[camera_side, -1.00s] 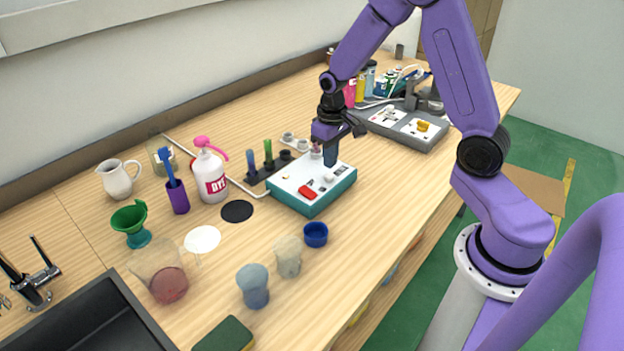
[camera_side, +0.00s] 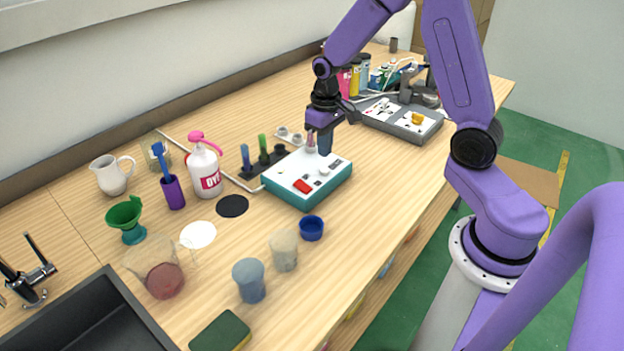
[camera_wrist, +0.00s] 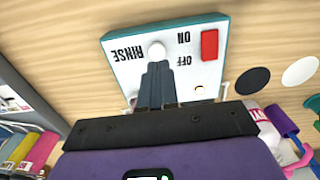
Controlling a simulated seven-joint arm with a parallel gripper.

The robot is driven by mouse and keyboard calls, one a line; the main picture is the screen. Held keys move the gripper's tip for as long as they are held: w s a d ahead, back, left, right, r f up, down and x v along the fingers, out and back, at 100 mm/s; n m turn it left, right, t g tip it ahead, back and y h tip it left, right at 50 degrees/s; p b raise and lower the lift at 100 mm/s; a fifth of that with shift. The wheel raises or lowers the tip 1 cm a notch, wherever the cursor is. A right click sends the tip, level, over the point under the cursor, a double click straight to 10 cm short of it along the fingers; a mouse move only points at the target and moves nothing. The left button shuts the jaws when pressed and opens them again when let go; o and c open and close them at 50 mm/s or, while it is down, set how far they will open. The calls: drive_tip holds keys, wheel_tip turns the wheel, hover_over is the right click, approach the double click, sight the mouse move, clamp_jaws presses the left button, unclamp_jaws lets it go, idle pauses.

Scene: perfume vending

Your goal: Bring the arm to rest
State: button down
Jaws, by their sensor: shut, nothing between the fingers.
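My gripper (camera_side: 325,146) is shut and empty. In the wrist view the shut fingers (camera_wrist: 158,72) overlap the white face of the same box (camera_wrist: 130,48), near a round white knob (camera_wrist: 157,50). I cannot tell from these views whether the fingertips touch the box.
A white dye bottle (camera_side: 206,172) and a tube rack (camera_side: 262,163) stand left of the box. A blue cup (camera_side: 311,228) and two beakers stand in front. A grey panel with a yellow knob (camera_side: 417,118) is behind right. A black sink (camera_side: 90,315) is front left.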

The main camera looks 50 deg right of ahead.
drive_tip(key=s+a+r+n, duration=0.6)
drive_tip(key=s+a, duration=0.4)
drive_tip(key=s, duration=0.1)
drive_tip(key=s+r+n, duration=0.1)
drive_tip(key=s+n, duration=0.2)
drive_tip(key=s, duration=0.5)
drive_tip(key=s+a+r+n, duration=0.1)
drive_tip(key=s+r+n, duration=0.1)
drive_tip(key=s, duration=0.5)
drive_tip(key=shift+s+r+n, duration=0.2)
drive_tip(key=shift+s+n, duration=0.15)
drive_tip(key=shift+n, duration=0.35)
